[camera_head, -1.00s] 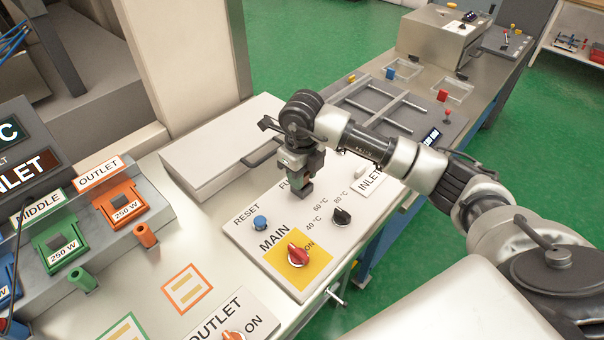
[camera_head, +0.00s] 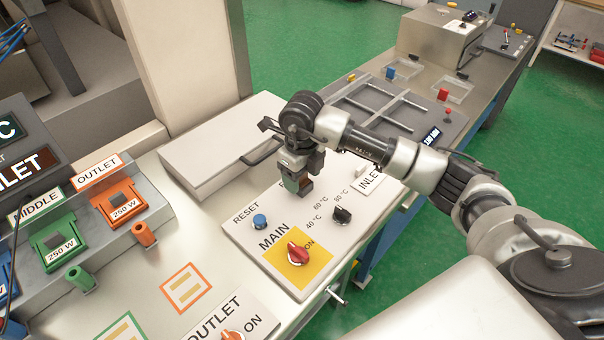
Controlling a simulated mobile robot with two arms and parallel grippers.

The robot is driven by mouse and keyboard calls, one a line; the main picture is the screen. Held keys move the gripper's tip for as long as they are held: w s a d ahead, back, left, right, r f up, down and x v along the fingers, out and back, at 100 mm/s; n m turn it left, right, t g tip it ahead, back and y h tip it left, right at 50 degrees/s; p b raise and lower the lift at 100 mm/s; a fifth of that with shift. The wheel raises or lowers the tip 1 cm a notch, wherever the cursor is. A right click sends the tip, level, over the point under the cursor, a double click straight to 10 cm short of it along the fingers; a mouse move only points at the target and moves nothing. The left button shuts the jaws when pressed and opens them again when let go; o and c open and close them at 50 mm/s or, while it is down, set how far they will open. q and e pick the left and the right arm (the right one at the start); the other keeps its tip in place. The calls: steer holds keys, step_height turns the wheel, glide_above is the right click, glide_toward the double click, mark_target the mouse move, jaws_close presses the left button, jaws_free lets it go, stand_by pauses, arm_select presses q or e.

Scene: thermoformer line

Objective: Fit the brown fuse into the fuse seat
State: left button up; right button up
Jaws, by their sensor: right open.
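My right gripper (camera_head: 299,190) points down over the white control panel (camera_head: 240,228), above the 60 °C marking. Its jaws are open. A small brownish patch (camera_head: 304,183) shows between the fingers; it may be the brown fuse, but it is too small and covered to tell whether it sits in anything. The fuse seat is hidden behind the gripper, and its label is covered too. My left gripper is not in view.
A blue reset button (camera_head: 260,221), a black temperature knob (camera_head: 342,215) and a red main switch (camera_head: 298,253) stand up close around the gripper. A grey lidded box (camera_head: 205,155) with a handle lies behind. Heater modules (camera_head: 122,205) stand at the left.

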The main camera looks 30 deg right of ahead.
step_height(320, 180, up, 11)
steer(key=shift+f+b, duration=0.1)
steer(key=shift+b, duration=1)
